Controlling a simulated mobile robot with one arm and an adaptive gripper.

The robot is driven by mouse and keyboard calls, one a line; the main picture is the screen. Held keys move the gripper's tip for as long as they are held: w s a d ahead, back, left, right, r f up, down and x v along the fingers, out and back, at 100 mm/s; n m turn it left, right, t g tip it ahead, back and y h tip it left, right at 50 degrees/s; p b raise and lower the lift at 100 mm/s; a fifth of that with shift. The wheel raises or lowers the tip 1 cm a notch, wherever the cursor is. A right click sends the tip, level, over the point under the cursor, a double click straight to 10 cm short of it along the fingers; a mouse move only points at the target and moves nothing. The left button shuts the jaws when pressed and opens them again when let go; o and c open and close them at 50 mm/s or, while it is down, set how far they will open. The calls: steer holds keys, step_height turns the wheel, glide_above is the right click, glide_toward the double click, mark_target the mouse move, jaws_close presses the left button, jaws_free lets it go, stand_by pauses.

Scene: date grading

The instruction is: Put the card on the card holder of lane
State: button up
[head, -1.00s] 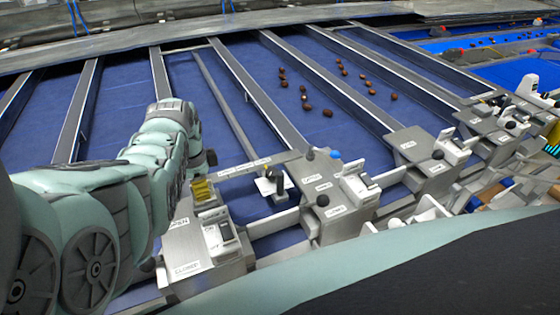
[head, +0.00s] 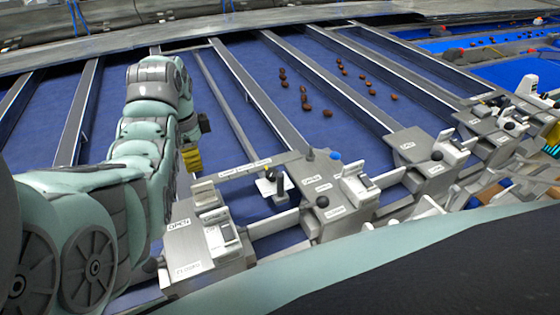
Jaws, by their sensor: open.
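My gripper (head: 191,158) shows its yellow finger ends, raised above and a little behind the left grey control box. It is open, with no card visible in it. On that box's top stands a small pale upright plate in a grey holder (head: 206,197); it looks like a card in a card holder, but it is too small to be sure. My gripper is apart from it.
Similar control boxes stand to the right, the nearest (head: 318,205) with a blue knob and black knobs. A small white stand with a black post (head: 273,187) lies between the boxes. Blue lanes (head: 240,95) run behind, split by grey rails; several dates (head: 304,97) lie there.

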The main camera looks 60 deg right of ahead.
steer(key=shift+s+d+r+p, duration=0.1)
steer(key=shift+s+r+p, duration=0.1)
steer(key=shift+r+p, duration=0.55)
steer(key=shift+r, duration=0.1)
